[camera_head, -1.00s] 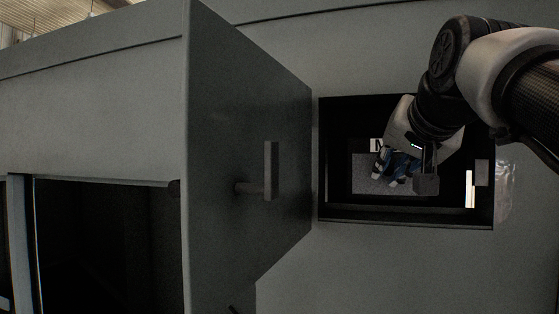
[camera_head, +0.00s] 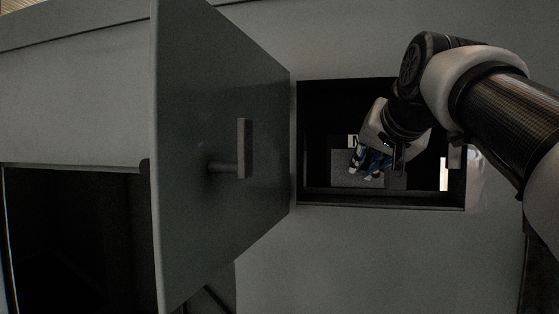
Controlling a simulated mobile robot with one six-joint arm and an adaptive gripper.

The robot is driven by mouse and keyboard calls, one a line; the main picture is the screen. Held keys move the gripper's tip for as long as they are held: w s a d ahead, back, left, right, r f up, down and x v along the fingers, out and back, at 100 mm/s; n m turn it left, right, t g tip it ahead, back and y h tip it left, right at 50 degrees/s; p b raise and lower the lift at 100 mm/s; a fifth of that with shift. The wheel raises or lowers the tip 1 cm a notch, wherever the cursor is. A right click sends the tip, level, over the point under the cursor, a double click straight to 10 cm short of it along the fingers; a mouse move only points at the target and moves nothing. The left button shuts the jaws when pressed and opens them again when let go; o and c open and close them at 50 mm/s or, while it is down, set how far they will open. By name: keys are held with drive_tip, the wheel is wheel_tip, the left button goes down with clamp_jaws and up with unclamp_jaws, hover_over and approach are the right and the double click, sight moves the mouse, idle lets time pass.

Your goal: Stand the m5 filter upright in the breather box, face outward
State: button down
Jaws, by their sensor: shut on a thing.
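The breather box (camera_head: 380,201) is a dark square opening in the grey cabinet wall, with its door swung open to the left. Inside it, a grey speckled panel, which looks like the filter (camera_head: 343,180), stands facing outward. A small white label with a dark letter, partly hidden, shows at its top edge. My gripper (camera_head: 370,165) reaches into the box from the upper right. Its blue and white fingers are in front of the panel and shut on it. The fingers hide the panel's middle and right parts, so the exact grip is hard to see.
The open door (camera_head: 222,150) with a bar handle (camera_head: 243,148) stands out just left of the opening. A larger dark compartment (camera_head: 75,240) is at lower left. A latch piece (camera_head: 455,156) sits at the opening's right edge. The wall below the box is clear.

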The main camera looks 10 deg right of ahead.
drive_tip(key=c, duration=1.5)
unclamp_jaws()
drive_tip(key=shift+o, duration=0.2)
drive_tip(key=v, duration=1.2)
